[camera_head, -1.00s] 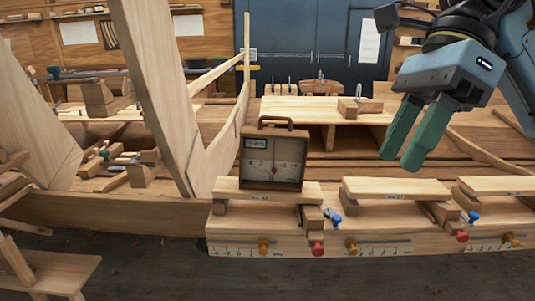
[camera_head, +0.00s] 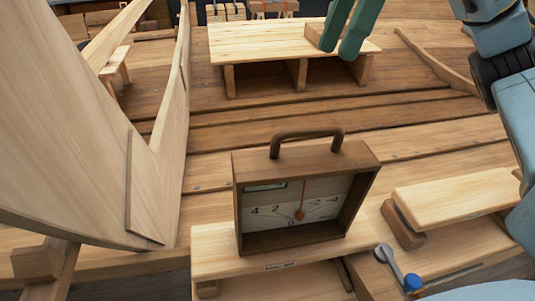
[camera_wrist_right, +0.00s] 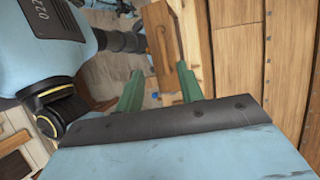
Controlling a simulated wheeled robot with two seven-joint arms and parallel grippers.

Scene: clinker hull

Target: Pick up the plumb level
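The plumb level (camera_head: 300,190) is a brown wooden box with a dark handle on top, a pale scale and a red pivot. It stands upright on a light wooden platform (camera_head: 225,262) in the lower middle of the head view. My right gripper (camera_head: 340,48) has green fingers and is at the top of the head view, above and beyond the level, clear of it. In the right wrist view its fingers (camera_wrist_right: 158,88) are apart with nothing held between them. My left gripper is not in view.
A low wooden bench (camera_head: 265,42) stands behind the level. A tall curved plank (camera_head: 85,120) rises on the left. Another raised platform (camera_head: 455,198) and a blue-knobbed lever (camera_head: 400,268) are at the right. Planking between level and bench is clear.

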